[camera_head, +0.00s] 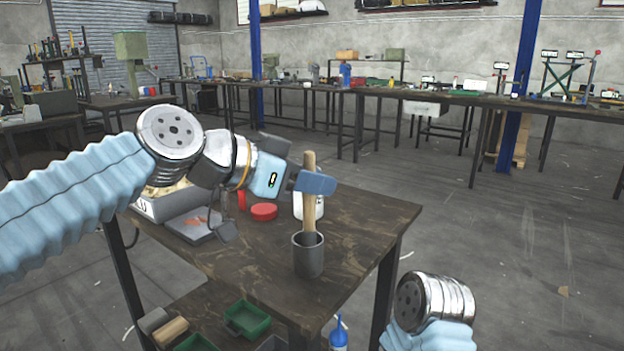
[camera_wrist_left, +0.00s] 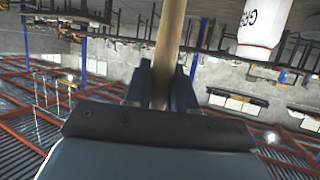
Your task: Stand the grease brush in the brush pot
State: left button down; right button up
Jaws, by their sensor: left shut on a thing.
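The grease brush (camera_head: 309,215) is upright, its pale wooden handle held in my left gripper (camera_head: 316,183). The handle also runs between the fingers in the left wrist view (camera_wrist_left: 171,40). The dark grey brush pot (camera_head: 308,258) stands on the worn wooden table near its front corner. The brush's lower end is at or inside the pot's mouth, hidden by the rim; I cannot tell whether it touches the bottom. My left gripper is shut on the handle, above the pot. My right arm shows at the lower right, but its gripper is out of view.
A white container (camera_head: 298,207) stands behind the brush; it shows in the wrist view (camera_wrist_left: 264,25). A red lid (camera_head: 264,212) and a grey box (camera_head: 158,208) lie to the left. Green bins (camera_head: 247,318) sit below. The table's right side (camera_head: 375,208) is clear.

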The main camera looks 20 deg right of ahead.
pick_arm(q)
jog(key=c, duration=0.9)
grip_release()
jog(key=shift+o, duration=0.2)
jog(key=b+v, duration=0.1)
jog(key=v, duration=1.2)
jog(key=shift+a+r, duration=0.2)
jog(key=shift+a, duration=0.1)
jog(key=shift+s, duration=0.1)
